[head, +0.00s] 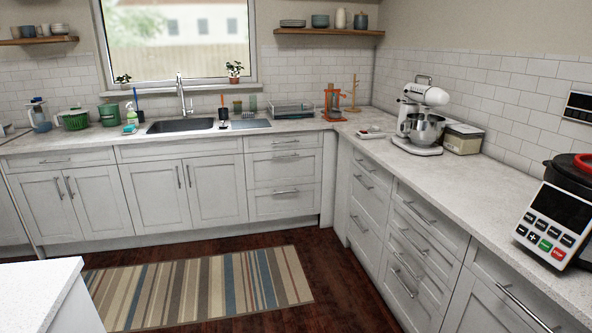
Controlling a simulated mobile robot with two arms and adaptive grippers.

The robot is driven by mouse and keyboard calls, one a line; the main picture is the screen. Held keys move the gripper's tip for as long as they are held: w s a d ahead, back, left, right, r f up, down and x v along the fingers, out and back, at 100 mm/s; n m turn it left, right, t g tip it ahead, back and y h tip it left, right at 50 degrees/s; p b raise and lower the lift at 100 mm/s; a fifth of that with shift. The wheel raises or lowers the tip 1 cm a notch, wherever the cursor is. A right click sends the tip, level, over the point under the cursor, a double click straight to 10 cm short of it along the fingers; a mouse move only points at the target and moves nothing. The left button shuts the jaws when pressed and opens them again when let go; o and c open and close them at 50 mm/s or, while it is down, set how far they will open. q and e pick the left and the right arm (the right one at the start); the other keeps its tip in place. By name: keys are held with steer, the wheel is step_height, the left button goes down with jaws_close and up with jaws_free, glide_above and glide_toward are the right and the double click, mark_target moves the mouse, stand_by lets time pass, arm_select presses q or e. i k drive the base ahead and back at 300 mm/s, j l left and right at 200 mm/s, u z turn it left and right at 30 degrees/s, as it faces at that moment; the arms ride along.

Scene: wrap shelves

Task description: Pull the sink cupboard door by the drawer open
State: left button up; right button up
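The sink cupboard door by the drawer (218,192) is white and panelled, under the sink. It looks shut, flush with its neighbour. Its upright metal handle (188,176) is near its upper left edge. The other sink cupboard door (153,197) is to its left, also shut, with its handle (178,177) close to the first one. The stack of drawers (284,205) stands just right of the door, all shut. The sink (182,125) is set into the counter above. Neither of my grippers is in view.
A striped rug (200,288) lies on the dark wood floor in front of the sink cupboard. A white counter corner (45,290) juts in at lower left. A run of drawers (400,235) lines the right side. The floor before the door is clear.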

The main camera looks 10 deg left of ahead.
mark_target(157, 194)
steer(key=i+j+u, duration=0.2)
steer(key=i+u, duration=0.25)
steer(key=i, duration=0.35)
steer(key=i+u, duration=0.45)
steer(key=i, duration=0.35)
steer(key=i+u, duration=0.3)
steer(key=i, duration=0.3)
steer(key=i+u, duration=0.3)
steer(key=i, duration=0.25)
steer(key=i+l+u, duration=0.25)
steer(key=i, duration=0.3)
